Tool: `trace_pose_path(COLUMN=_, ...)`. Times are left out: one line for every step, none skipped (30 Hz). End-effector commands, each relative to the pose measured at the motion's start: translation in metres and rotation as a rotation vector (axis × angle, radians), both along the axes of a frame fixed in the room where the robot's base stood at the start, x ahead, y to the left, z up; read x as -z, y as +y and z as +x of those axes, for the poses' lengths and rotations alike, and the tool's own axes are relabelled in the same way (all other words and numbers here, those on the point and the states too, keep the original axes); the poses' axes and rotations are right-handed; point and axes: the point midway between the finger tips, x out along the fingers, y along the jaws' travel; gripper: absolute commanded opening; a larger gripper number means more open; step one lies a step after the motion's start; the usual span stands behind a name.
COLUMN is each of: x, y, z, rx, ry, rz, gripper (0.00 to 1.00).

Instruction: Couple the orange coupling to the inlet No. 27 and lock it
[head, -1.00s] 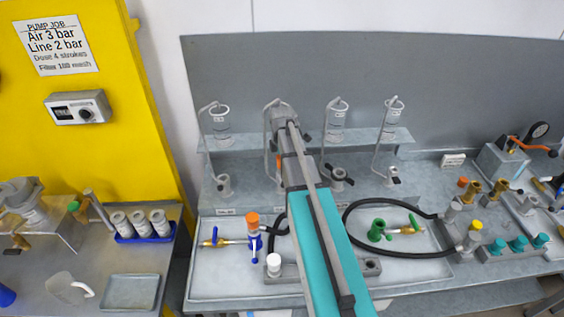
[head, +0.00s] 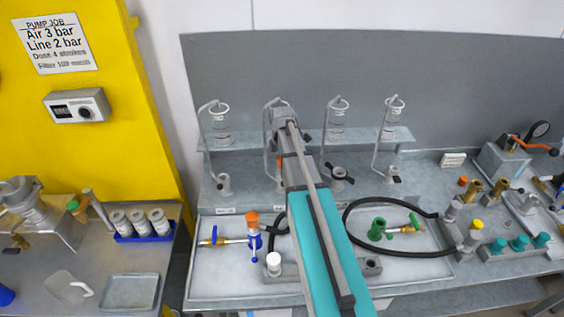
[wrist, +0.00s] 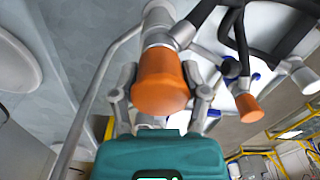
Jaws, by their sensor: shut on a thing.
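The orange coupling (wrist: 160,88) is large in the wrist view, between the two fingers of my gripper (wrist: 161,82), which is shut on it. It meets a grey metal fitting (wrist: 158,38) beyond it; I cannot tell whether it is seated or locked there. In the head view only an orange sliver (head: 279,163) shows beside my arm, at the second station from the left.
A grey inlet (head: 223,184) stands left of my arm; one with a black wing handle (head: 340,177) stands right. A blue valve with an orange top (head: 252,222), a white-capped piece (head: 273,263), a green fitting (head: 377,230) and a black hose (head: 350,215) lie in front.

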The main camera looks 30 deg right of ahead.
Motion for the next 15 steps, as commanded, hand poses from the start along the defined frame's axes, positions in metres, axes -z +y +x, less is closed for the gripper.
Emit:
trace_pose_path(x=0.0008, y=0.0000, z=0.0000, rx=0.000, ry=0.000, rz=0.000, gripper=0.00)
trace_pose_path(x=0.0010, y=0.0000, z=0.0000, rx=0.000, ry=0.000, rz=0.000, gripper=0.00)
trace_pose_path(x=0.0014, y=0.0000, z=0.0000, rx=0.000, ry=0.000, rz=0.000, gripper=0.00)
trace_pose_path(x=0.0013, y=0.0000, z=0.0000, rx=0.000, ry=0.000, rz=0.000, gripper=0.00)
trace_pose_path(x=0.0010, y=0.0000, z=0.0000, rx=0.000, ry=0.000, rz=0.000, gripper=0.00)
trace_pose_path(x=0.0009, y=0.0000, z=0.0000, rx=0.000, ry=0.000, rz=0.000, gripper=0.00)
trace_pose_path(x=0.0009, y=0.0000, z=0.0000, rx=0.000, ry=0.000, rz=0.000, gripper=0.00)
trace_pose_path(x=0.0009, y=0.0000, z=0.0000, rx=0.000, ry=0.000, rz=0.000, gripper=0.00)
trace_pose_path(x=0.0009, y=0.0000, z=0.0000, rx=0.000, ry=0.000, rz=0.000, gripper=0.64)
trace_pose_path(x=0.0009, y=0.0000, z=0.0000, rx=0.000, ry=0.000, rz=0.000, gripper=0.69)
trace_pose_path(x=0.0009, y=0.0000, z=0.0000, rx=0.000, ry=0.000, rz=0.000, gripper=0.75)
trace_pose_path(x=0.0009, y=0.0000, z=0.0000, rx=0.000, ry=0.000, rz=0.000, gripper=0.82)
trace_pose_path(x=0.0009, y=0.0000, z=0.0000, rx=0.000, ry=0.000, rz=0.000, gripper=0.88)
trace_pose_path(x=0.0009, y=0.0000, z=0.0000, rx=0.000, ry=0.000, rz=0.000, gripper=0.94)
trace_pose_path(x=0.0009, y=0.0000, z=0.0000, rx=0.000, ry=0.000, rz=0.000, gripper=0.99)
